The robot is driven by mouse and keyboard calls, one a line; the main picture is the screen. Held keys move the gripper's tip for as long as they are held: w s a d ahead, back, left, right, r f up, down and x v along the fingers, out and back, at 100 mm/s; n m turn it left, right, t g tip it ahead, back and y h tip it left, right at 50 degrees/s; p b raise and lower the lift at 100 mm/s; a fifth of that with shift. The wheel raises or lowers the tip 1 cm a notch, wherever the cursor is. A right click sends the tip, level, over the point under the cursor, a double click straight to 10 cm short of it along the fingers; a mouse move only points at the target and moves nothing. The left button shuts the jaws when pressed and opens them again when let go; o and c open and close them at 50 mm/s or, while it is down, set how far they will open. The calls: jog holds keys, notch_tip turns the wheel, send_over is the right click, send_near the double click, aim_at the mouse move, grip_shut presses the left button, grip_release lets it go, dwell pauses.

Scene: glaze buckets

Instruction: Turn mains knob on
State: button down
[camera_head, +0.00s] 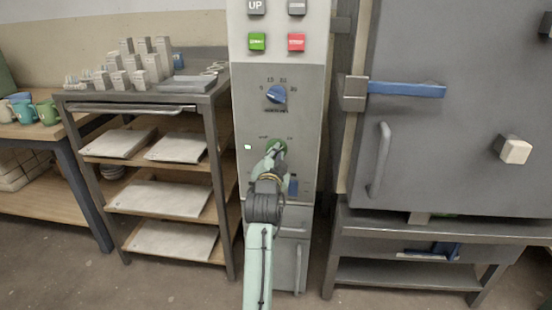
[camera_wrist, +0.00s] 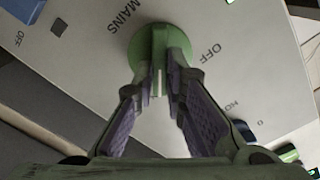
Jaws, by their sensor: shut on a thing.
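The green mains knob (camera_head: 282,143) is on the lower part of the grey control panel (camera_head: 302,120). In the wrist view the round knob (camera_wrist: 150,38) sits between the words MAINS and OFF. My gripper (camera_wrist: 164,82) is shut on the knob's raised grip bar, one finger on each side. In the head view my gripper (camera_head: 274,156) reaches the knob from below and covers part of it. The label on the knob's other side is hidden or too small to read, so I cannot tell its setting.
A blue dial (camera_head: 276,95) sits above the knob, with green (camera_head: 257,41) and red (camera_head: 296,42) buttons higher up. A shelf rack (camera_head: 215,178) stands left, a large grey kiln-like cabinet (camera_head: 460,130) right.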

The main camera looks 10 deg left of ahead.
jog(key=shift+m, duration=0.3)
jog(key=c, duration=1.6)
grip_release()
jog(key=shift+c, duration=0.2)
jog(key=s, duration=1.2)
